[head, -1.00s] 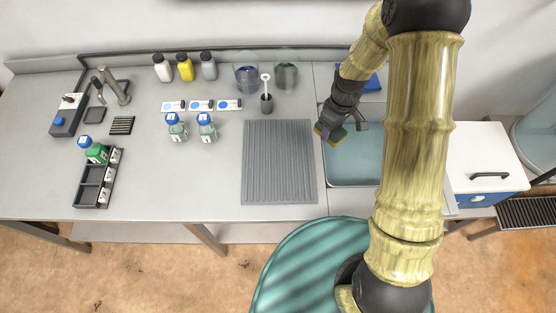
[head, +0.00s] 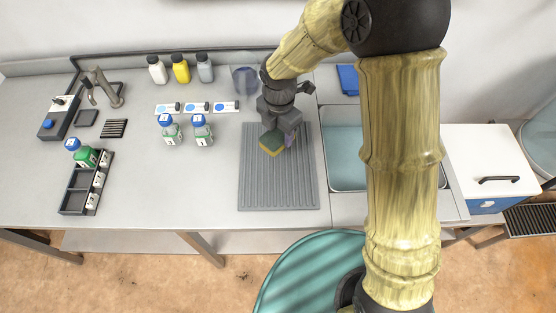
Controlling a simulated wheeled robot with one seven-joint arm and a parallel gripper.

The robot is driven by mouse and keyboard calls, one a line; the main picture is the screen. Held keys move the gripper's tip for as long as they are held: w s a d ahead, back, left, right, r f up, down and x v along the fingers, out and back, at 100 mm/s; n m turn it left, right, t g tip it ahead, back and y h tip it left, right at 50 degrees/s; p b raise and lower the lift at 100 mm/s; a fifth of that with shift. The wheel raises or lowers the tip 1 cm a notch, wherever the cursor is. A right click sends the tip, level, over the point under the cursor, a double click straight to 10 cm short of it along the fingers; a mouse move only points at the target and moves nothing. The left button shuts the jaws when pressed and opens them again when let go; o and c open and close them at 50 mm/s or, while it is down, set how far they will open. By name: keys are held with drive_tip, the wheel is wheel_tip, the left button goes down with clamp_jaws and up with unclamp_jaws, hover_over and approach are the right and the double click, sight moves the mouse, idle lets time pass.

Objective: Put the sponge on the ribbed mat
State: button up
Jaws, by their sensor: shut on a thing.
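The sponge (head: 271,145), yellow with a dark green face, is held in my gripper (head: 283,136) over the upper middle part of the ribbed mat. My gripper points down and is shut on the sponge. The ribbed mat (head: 277,190) is grey and lies flat on the bench, left of the sink. I cannot tell whether the sponge touches the mat or hangs a little above it. My gripper and arm hide part of the mat's far edge.
A sink basin (head: 343,150) lies right of the mat. Two blue-capped bottles (head: 202,133) stand to its left. A beaker (head: 245,80) stands behind. A black rack (head: 86,185) with a green bottle is at far left. Most of the mat is clear.

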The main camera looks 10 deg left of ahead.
hover_over(279, 159)
drive_tip(key=shift+f+p, duration=0.35)
drive_tip(key=shift+f, duration=2.8)
drive_tip(key=shift+s+f, duration=0.1)
drive_tip(key=shift+f, duration=1.75)
drive_tip(key=shift+f, duration=0.2)
drive_tip(key=o, duration=0.9)
drive_tip(key=shift+o, duration=0.2)
drive_tip(key=shift+r, duration=0.1)
wheel_tip(279, 159, up, 12)
drive_tip(key=shift+r+b, duration=0.1)
drive_tip(key=shift+b, duration=0.4)
